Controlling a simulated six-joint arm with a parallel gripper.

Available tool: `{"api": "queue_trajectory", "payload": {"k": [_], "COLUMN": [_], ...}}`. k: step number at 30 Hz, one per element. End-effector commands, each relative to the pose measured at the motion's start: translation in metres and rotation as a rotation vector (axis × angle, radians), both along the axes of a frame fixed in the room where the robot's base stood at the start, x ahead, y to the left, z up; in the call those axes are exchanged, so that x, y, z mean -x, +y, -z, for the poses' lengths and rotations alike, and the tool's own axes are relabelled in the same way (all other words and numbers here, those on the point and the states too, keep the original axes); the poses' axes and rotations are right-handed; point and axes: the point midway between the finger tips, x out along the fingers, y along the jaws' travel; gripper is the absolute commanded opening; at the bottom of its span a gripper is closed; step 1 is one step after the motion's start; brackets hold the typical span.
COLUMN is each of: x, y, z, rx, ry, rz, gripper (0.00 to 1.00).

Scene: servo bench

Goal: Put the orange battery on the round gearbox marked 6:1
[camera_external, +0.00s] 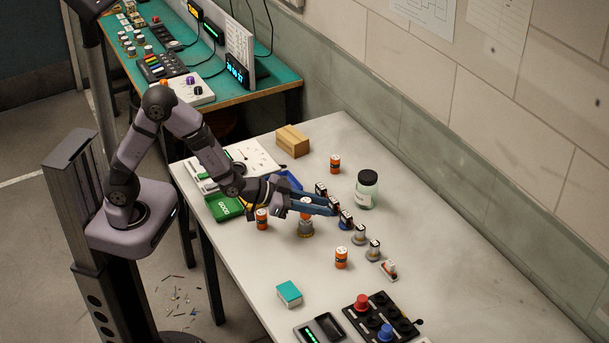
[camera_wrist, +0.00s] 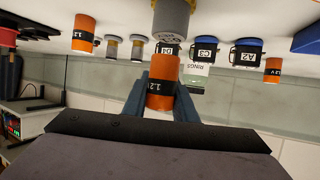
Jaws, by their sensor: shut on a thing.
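My gripper (camera_external: 318,207) is shut on an orange battery (camera_wrist: 160,88) with a black band, which also shows between the blue fingers in the outside view (camera_external: 306,213). A round grey gearbox (camera_external: 306,230) stands on the bench directly under the held battery. In the wrist view, which is upside down, the gearbox (camera_wrist: 171,20) has a yellow-orange part and a label too cut off to read. A narrow gap seems to separate battery and gearbox there. I cannot read a 6:1 mark.
Other orange batteries stand at left (camera_external: 261,220), back (camera_external: 335,164) and front (camera_external: 341,258). A row of small labelled parts (camera_external: 346,220) runs just right of my gripper, near a lidded jar (camera_external: 366,190). The bench front (camera_external: 260,265) has free room.

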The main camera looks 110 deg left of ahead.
Motion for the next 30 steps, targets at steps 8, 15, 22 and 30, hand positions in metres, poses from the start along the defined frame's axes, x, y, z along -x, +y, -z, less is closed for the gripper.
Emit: {"api": "queue_trajectory", "payload": {"k": [8,15,22,30], "x": [0.0,0.0,0.0,0.0], "y": [0.0,0.0,0.0,0.0], "z": [0.017,0.018,0.021,0.02], "rx": [-0.002,-0.001,0.0,0.0], "ry": [-0.001,-0.003,-0.001,-0.001], "rz": [0.0,0.0,0.0,0.0], "gripper": [0.0,0.0,0.44,0.44]}}
